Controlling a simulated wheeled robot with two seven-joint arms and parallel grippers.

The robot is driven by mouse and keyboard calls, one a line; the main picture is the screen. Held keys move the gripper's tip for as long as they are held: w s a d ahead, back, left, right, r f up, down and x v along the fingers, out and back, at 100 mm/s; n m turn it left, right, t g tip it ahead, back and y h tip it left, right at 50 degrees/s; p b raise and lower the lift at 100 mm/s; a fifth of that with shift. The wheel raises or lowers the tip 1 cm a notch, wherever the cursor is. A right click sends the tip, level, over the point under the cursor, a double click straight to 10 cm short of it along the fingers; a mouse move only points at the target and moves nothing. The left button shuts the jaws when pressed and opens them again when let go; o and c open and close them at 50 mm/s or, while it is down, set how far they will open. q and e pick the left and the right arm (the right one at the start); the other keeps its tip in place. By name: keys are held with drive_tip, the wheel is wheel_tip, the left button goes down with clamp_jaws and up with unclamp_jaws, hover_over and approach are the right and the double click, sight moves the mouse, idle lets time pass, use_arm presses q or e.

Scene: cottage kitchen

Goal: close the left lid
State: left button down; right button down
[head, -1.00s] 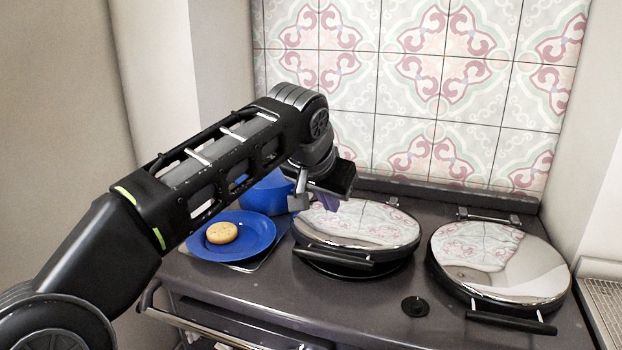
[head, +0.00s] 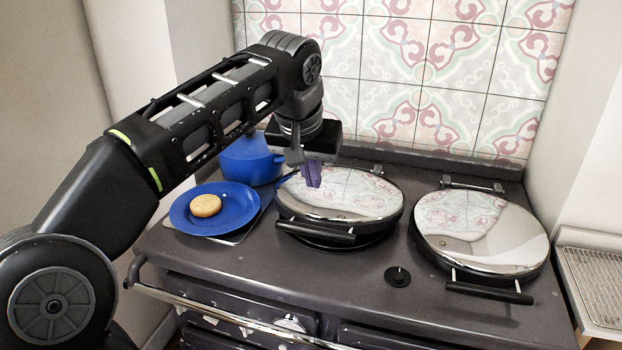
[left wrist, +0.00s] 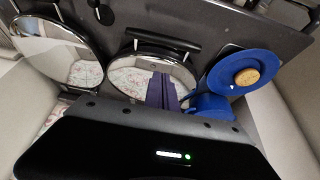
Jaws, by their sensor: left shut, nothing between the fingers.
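The left lid (head: 352,190) is a round mirror-polished cover with a black front handle (head: 315,232). It lies nearly flat over its hotplate, with a dark rim showing under its front edge; I cannot tell if it is fully seated. It also shows in the left wrist view (left wrist: 133,74). My left gripper (head: 312,174) has purple fingers, shut and empty, pointing down at the left part of the lid. The fingers also show in the left wrist view (left wrist: 161,92). Whether they touch the lid is unclear. My right gripper is not in view.
The right lid (head: 470,225) lies flat to the right. A blue plate (head: 178,214) with a round biscuit (head: 205,205) and a blue pot (head: 250,158) stand left of the left lid. A black knob (head: 397,276) sits in front. A tiled wall (head: 440,80) rises behind.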

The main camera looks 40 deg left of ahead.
use_arm(q)
hover_over(314, 228)
drive_tip(key=w, duration=0.1)
wheel_tip(314, 228, down, 6)
drive_tip(key=f, duration=0.2)
drive_tip(key=shift+s+a+f, duration=0.1)
drive_tip(key=shift+s+f, duration=0.1)
drive_tip(key=shift+f, duration=0.15)
drive_tip(key=shift+s+f, duration=0.25)
drive_tip(key=shift+f, duration=0.4)
